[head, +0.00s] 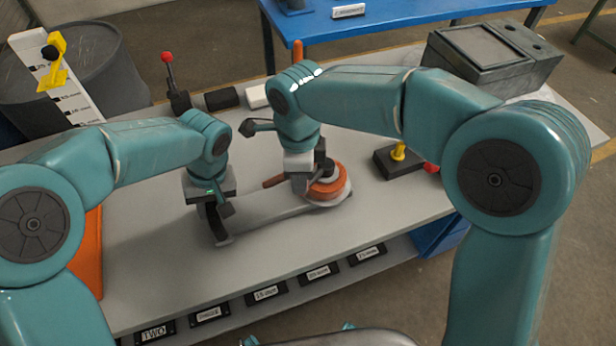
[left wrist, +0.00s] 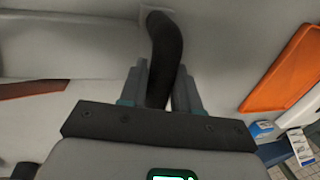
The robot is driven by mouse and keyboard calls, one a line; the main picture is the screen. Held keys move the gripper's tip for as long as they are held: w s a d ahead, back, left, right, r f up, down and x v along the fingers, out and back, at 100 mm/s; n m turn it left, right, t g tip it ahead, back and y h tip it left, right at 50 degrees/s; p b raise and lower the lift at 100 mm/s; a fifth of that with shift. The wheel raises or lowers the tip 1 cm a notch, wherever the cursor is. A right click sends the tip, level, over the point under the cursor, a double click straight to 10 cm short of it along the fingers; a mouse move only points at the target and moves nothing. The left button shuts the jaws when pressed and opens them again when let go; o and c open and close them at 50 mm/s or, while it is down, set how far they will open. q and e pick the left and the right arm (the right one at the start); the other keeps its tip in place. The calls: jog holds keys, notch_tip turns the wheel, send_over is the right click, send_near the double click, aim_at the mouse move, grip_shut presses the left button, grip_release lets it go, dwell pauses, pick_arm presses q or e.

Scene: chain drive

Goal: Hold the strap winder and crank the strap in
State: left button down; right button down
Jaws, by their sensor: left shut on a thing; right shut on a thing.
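The strap winder (head: 270,211) lies on the grey bench, a long grey body with an orange drum (head: 338,188) at its right end. My left gripper (head: 212,208) is shut on the dark handle at the winder's left end. In the left wrist view that curved black handle (left wrist: 166,48) stands between the fingers (left wrist: 160,88). My right gripper (head: 312,180) is shut above the drum, on what looks like the crank knob; its fingertips are mostly hidden. A short orange-brown strap piece (head: 274,182) sticks out left of the drum and also shows in the left wrist view (left wrist: 30,89).
A dark block with a yellow knob (head: 398,152) stands right of the drum. A red-tipped lever (head: 168,70) and small black and white blocks are at the back. A grey machine (head: 490,58) sits back right. Labelled slots line the front edge. An orange panel (head: 88,250) is at left.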

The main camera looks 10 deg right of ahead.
jog(key=shift+w+a, duration=0.35)
jog(key=shift+w, duration=0.05)
jog(key=shift+w+a, duration=0.1)
jog(key=shift+w, duration=0.05)
dwell(0.4)
jog(key=c, duration=0.8)
grip_release()
jog(key=shift+c, duration=0.2)
notch_tip(320, 180, up, 12)
